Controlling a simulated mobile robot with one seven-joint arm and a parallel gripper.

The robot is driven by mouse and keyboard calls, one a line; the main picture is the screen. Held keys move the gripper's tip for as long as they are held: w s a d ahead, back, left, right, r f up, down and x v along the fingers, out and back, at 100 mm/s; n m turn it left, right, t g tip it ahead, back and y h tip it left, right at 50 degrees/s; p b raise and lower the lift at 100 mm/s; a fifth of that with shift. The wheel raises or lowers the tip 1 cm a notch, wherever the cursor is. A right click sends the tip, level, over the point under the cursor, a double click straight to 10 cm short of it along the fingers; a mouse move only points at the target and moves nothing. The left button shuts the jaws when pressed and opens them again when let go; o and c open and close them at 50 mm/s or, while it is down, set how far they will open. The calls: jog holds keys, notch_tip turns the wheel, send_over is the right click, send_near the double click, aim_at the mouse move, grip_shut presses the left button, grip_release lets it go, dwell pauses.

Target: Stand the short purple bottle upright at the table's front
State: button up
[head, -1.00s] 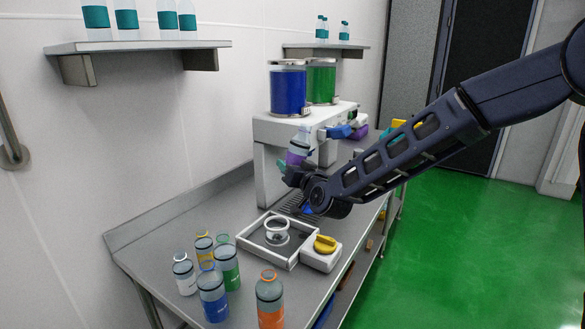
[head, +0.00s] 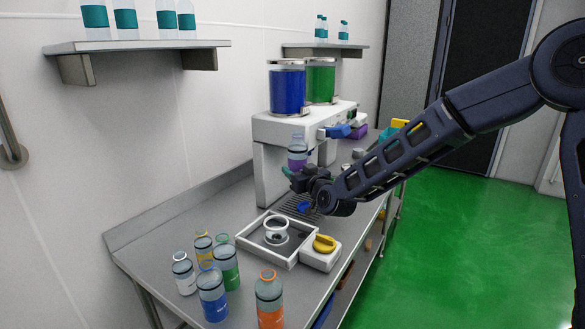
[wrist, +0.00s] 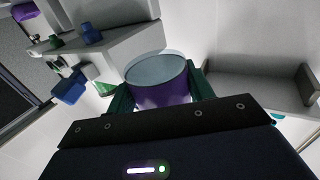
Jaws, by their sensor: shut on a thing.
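The short purple bottle (head: 297,163) has a clear upper part and a purple band. It is about upright in the head view, held above the table (head: 190,225) in front of the white dispenser (head: 262,160). My gripper (head: 290,173) is shut on it. In the wrist view the bottle (wrist: 163,85) sits between the two green fingers of my gripper (wrist: 160,92). The table's front end, nearest the head camera, holds several other bottles, among them an orange one (head: 269,292) and a blue one (head: 211,300).
A white-rimmed tray (head: 254,250) with a white ring (head: 276,230) lies on the table below my gripper. A white box with a yellow knob (head: 324,243) stands beside it. White, yellow and green bottles (head: 228,265) stand near the blue one. Bare table lies left of the tray.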

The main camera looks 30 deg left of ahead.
jog(key=w+d+f+n+g+y, duration=0.1)
jog(key=w+f+g, duration=0.1)
jog(key=w+f, duration=1)
jog(key=n+g+y, duration=0.1)
jog(key=n+g, duration=0.1)
jog(key=g, duration=0.1)
send_over(345, 229)
notch_tip(345, 229, down, 13)
jog(key=shift+a+r, duration=0.1)
jog(key=shift+a, duration=0.05)
jog(key=shift+f, duration=3.1)
jog(key=shift+f, duration=0.25)
jog(key=o, duration=1.6)
